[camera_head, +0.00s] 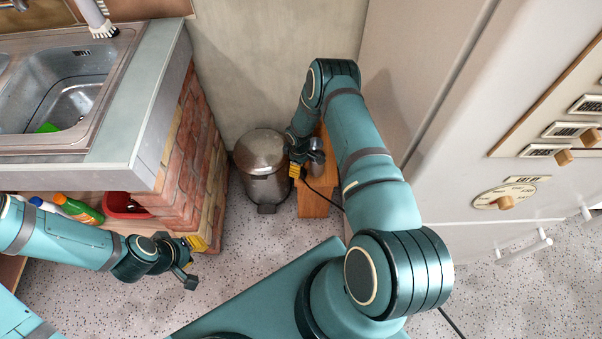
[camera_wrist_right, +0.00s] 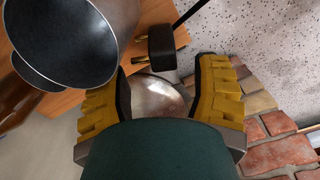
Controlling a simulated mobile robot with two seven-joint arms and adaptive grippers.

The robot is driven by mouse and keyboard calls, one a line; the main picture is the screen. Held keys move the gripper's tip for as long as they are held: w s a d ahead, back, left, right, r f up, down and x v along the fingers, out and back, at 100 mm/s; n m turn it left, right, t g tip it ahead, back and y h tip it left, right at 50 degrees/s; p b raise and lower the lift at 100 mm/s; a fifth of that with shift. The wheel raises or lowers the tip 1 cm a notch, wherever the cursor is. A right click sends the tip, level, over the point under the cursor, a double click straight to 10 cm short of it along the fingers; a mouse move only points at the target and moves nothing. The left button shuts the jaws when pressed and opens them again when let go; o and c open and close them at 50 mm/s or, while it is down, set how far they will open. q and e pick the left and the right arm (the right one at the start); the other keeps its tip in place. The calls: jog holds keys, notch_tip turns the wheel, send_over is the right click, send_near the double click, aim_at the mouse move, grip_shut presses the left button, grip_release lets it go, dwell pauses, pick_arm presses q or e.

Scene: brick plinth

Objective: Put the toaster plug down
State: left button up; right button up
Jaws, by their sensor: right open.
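The toaster plug (camera_wrist_right: 162,44) is a black block with brass pins and a black cord, seen in the right wrist view. It shows across the edge of the wooden stool; I cannot tell whether it rests there or hangs. My right gripper (camera_wrist_right: 160,85) is open, with the plug just beyond its yellow fingertips and not clamped between them. In the head view my right gripper (camera_head: 306,170) is over the stool beside the bin, and the plug is not clear there. My left gripper (camera_head: 192,262) appears open and empty beside the brick plinth. The toaster is not in view.
A wooden stool (camera_head: 312,205) stands between a metal bin (camera_head: 260,160) and the pale cabinet (camera_head: 420,100). A dark metal vessel (camera_wrist_right: 70,40) is close to the right gripper. The brick plinth (camera_head: 195,150) carries a sink. Bare floor (camera_head: 240,240) lies in front.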

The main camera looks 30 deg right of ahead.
notch_tip(320, 180, down, 4)
jog(key=shift+s+a+f+b, duration=0.15)
jog(key=shift+b, duration=0.35)
grip_shut()
